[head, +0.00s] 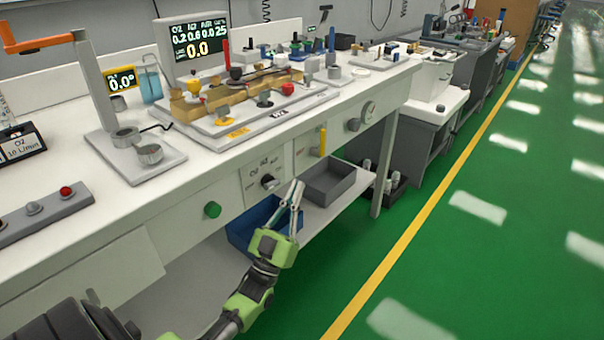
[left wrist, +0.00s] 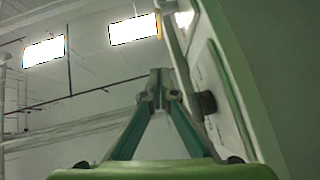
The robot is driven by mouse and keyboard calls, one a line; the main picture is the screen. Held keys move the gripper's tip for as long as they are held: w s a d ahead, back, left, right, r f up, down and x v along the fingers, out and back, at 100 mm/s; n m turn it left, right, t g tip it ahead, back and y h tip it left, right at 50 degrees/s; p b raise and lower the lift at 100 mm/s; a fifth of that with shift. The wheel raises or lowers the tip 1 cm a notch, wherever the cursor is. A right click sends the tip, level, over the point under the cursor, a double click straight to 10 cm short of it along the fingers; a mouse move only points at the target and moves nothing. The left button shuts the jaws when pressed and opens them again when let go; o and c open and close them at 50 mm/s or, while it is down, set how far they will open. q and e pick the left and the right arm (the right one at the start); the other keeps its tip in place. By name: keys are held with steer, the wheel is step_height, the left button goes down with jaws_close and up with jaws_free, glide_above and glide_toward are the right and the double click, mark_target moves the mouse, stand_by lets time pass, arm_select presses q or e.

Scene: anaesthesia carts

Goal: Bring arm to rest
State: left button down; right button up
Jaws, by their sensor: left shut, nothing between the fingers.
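My left gripper (head: 296,190) is in front of the workbench's front panel, below the bench top, pointing upward. Its green arm comes up from the bottom of the head view. In the left wrist view the fingertips (left wrist: 160,78) meet, so the gripper is shut with nothing between the fingers. Beyond the fingers that view shows wall and ceiling lights, with the panel on the right. My right gripper is not in either view.
A blue bin (head: 240,236) and a grey bin (head: 327,184) sit on the lower shelf near the gripper. The bench top (head: 205,165) holds several instruments. Green floor (head: 470,250) is clear at right.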

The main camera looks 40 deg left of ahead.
arm_select(q)
steer(key=shift+s+f, duration=0.4)
steer(key=shift+f, duration=0.05)
